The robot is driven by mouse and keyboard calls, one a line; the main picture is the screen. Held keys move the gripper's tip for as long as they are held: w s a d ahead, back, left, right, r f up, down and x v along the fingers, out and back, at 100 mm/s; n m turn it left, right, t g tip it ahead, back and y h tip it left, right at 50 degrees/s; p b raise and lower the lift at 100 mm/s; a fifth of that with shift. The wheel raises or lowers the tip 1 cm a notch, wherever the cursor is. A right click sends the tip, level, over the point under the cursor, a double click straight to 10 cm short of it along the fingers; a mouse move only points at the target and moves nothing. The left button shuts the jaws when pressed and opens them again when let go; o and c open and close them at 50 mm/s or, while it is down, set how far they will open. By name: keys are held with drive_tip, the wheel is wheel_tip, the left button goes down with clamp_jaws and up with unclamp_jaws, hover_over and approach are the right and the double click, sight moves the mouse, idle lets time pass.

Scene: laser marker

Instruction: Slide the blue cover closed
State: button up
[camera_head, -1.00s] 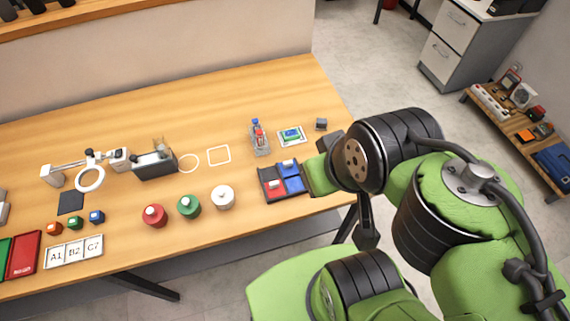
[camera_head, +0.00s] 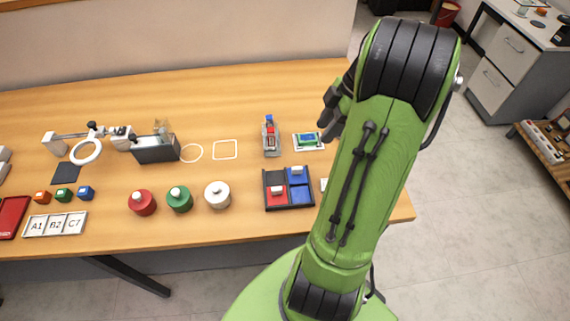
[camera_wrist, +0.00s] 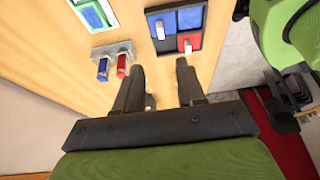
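A black two-lane tray (camera_head: 265,205) lies on the right part of the table. Its right lane has a blue cover (camera_head: 295,178) with a white handle at the far end; the near part of that lane is also blue. The left lane has a red panel (camera_head: 277,196) with a white handle at the near end and a dark far end. The wrist view shows the blue cover (camera_wrist: 157,15) and red panel (camera_wrist: 195,40) beyond my fingers. My gripper (camera_wrist: 158,75) is open and empty, apart from the tray. In the head view it is up and right of the tray, partly hidden.
A stand with red and blue parts (camera_head: 270,142) and a green-blue device (camera_head: 306,140) lie behind the tray. White, green and red round pieces (camera_head: 217,195) stand to its left. My arm hides the table's right end. Bare table lies between the tray and the stand.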

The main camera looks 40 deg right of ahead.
sight(298, 167)
drive_tip(key=b+x, duration=0.4)
drive_tip(key=x, duration=1.1)
drive_tip(key=shift+a+f, duration=0.15)
drive_tip(key=shift+f, duration=0.15)
drive_tip(key=shift+c, duration=0.3)
clamp_jaws()
